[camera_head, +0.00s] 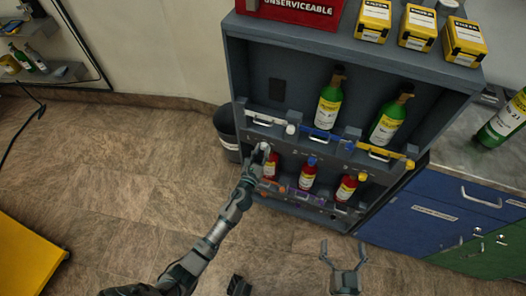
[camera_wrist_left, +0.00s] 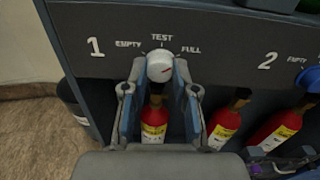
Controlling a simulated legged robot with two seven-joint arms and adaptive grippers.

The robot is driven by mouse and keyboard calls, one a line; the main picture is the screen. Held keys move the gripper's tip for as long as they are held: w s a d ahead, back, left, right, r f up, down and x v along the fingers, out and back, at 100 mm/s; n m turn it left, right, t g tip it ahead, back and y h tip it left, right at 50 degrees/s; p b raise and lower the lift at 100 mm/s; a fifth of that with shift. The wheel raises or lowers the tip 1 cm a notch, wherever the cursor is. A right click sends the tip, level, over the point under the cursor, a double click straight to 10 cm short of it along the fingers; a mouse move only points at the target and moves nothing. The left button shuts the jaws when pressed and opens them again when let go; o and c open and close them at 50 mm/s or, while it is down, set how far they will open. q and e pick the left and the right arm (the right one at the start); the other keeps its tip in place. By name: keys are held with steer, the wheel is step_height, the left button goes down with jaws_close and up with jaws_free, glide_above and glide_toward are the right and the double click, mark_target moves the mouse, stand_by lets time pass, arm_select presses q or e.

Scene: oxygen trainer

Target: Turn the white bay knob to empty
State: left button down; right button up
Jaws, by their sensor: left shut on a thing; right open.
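The white bay knob (camera_wrist_left: 160,65) sits on the cabinet's dark front panel under the word TEST, with EMPTY to its left and FULL to its right. The knob also shows in the head view (camera_head: 264,147). My left gripper (camera_wrist_left: 160,73) has a finger on each side of the knob and is shut on it; it also shows in the head view (camera_head: 259,157). My right gripper (camera_head: 345,256) is open and empty, low in the head view, away from the cabinet.
A blue knob (camera_wrist_left: 309,78) of bay 2 is to the right. Red cylinders (camera_head: 308,174) stand on the lower shelf, green bottles (camera_head: 328,108) above. A dark bin (camera_head: 227,130) stands at the cabinet's left.

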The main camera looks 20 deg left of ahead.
arm_select(q)
steer(key=shift+d+n, duration=0.3)
steer(key=n, duration=0.6)
steer(key=shift+a+f+n, duration=0.1)
steer(key=shift+n, duration=0.2)
steer(key=n, duration=0.2)
steer(key=shift+a+n, duration=0.2)
steer(key=shift+n, duration=0.2)
steer(key=n, duration=0.4)
steer(key=shift+d+p, duration=0.1)
steer(key=shift+p, duration=0.25)
steer(key=shift+n, duration=0.7)
steer(key=n+p, duration=0.1)
steer(key=n, duration=0.3)
steer(key=shift+s, duration=0.1)
steer(key=n+p, duration=0.1)
steer(key=n, duration=0.2)
steer(key=shift+f+n, duration=0.1)
steer(key=shift+n, duration=0.6)
arm_select(e)
steer(key=s+d+f+g+h, duration=0.1)
steer(key=s+f+g, duration=0.3)
steer(key=f+g, duration=0.2)
steer(key=shift+s+d+f+h, duration=0.3)
steer(key=shift+d+f, duration=0.1)
steer(key=shift+f, duration=0.15)
steer(key=shift+f, duration=0.1)
